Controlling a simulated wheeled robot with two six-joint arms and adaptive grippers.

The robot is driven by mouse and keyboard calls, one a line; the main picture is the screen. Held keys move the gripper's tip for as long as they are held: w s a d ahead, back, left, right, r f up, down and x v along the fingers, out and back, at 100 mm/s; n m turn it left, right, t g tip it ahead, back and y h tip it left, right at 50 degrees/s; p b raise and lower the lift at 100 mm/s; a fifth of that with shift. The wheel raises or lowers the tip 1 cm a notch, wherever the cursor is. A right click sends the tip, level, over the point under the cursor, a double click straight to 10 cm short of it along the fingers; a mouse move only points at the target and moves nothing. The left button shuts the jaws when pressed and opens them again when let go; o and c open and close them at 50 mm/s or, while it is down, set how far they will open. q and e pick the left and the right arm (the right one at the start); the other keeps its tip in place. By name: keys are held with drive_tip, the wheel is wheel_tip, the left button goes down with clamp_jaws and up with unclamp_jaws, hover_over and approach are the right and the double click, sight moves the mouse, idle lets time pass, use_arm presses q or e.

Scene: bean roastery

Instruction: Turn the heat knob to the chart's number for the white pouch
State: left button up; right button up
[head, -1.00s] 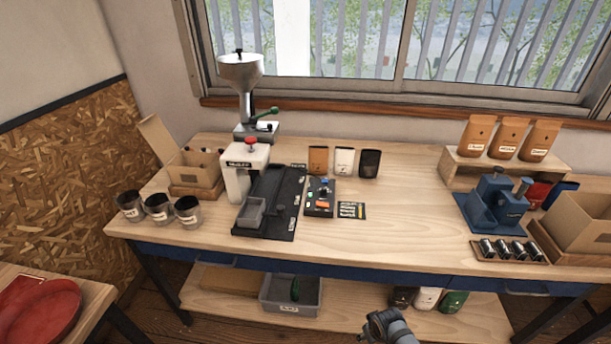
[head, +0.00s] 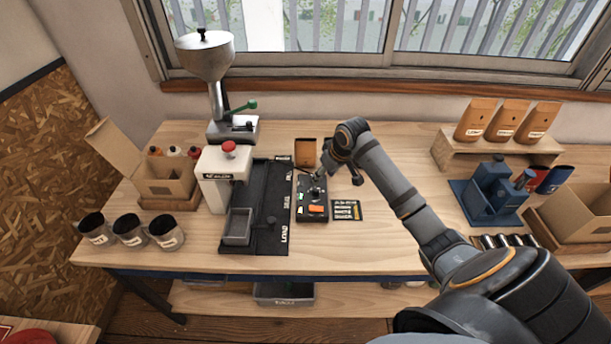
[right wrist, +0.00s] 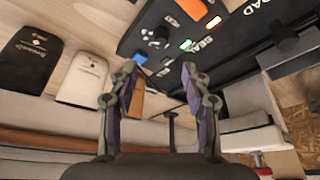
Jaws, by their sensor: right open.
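The dark control panel (head: 312,213) lies on the workbench with an orange button and small lights. In the right wrist view the panel (right wrist: 165,20) shows an orange button, green and blue lights, and a dark round knob (right wrist: 155,38); its number setting is unreadable. My right gripper (head: 318,182) is over the panel's far part, open and empty; its fingertips (right wrist: 158,68) are spread just short of the knob. Contact cannot be told. The chart card (head: 346,210) lies right of the panel, text too small to read.
A black sealer base (head: 268,225) with a grey bin (head: 238,226) is left of the panel. A brown pouch (head: 305,148) stands behind it. A grinder (head: 207,60), cups (head: 130,230) and an open carton (head: 165,180) are left. A blue device (head: 490,195) is right.

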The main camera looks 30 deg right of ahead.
sight(316, 189)
drive_tip(key=f, duration=0.2)
drive_tip(key=f+p, duration=0.1)
drive_tip(key=shift+w+a+f, duration=0.3)
drive_tip(key=x, duration=0.4)
drive_tip(key=shift+w+d, duration=0.1)
drive_tip(key=shift+w, duration=0.15)
drive_tip(key=shift+x, duration=0.95)
drive_tip(key=shift+c, duration=0.3)
drive_tip(key=c, duration=0.7)
drive_tip(key=shift+c, duration=1.2)
use_arm(q)
drive_tip(key=s, duration=0.2)
drive_tip(key=s+r, duration=0.1)
drive_tip(key=shift+s+r, duration=0.1)
drive_tip(key=shift+s, duration=0.3)
use_arm(e)
clamp_jaws()
